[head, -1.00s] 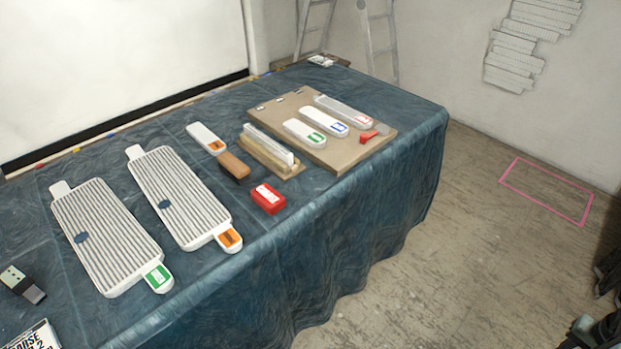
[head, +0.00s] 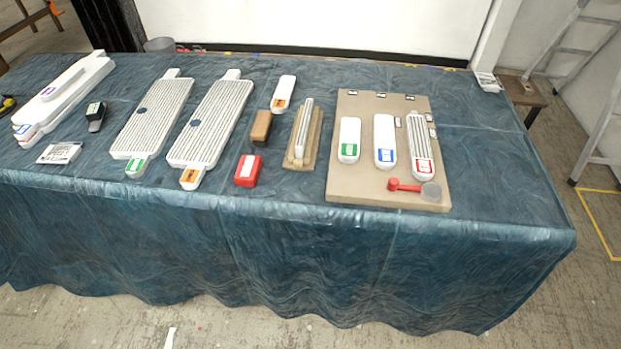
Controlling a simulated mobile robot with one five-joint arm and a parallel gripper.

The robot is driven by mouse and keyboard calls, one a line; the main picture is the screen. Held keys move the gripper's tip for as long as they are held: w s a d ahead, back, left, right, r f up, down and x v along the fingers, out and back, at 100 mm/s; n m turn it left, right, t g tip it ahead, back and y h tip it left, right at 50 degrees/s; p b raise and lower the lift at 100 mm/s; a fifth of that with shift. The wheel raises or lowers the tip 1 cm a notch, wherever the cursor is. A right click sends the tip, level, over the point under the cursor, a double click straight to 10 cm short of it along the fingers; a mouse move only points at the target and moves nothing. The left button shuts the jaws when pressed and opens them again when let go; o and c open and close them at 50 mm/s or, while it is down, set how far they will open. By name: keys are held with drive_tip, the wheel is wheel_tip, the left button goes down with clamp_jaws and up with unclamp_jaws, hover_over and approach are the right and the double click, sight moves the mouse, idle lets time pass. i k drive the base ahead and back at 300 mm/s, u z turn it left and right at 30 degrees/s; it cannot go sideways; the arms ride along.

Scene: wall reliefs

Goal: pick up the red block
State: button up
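The red block (head: 247,170) is a small box with a white label on its top. It lies on the blue cloth of the table (head: 280,222), near the front edge, left of the middle. Nothing covers it and nothing touches it that I can see. A brown block (head: 261,128) lies just behind it. My gripper does not show in the head view.
Ribbed white panels (head: 212,122) lie left of the red block. A wooden holder (head: 303,140) and a tan board (head: 387,191) with white pieces and a red-handled item (head: 404,186) lie to its right. Cloth in front of the block is clear. A ladder (head: 590,80) stands at right.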

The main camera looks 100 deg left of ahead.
sight(247, 172)
drive_tip(key=u, duration=0.1)
drive_tip(key=i, duration=0.65)
drive_tip(key=u, duration=5.4)
drive_tip(key=i, duration=1.7)
drive_tip(key=z, duration=0.1)
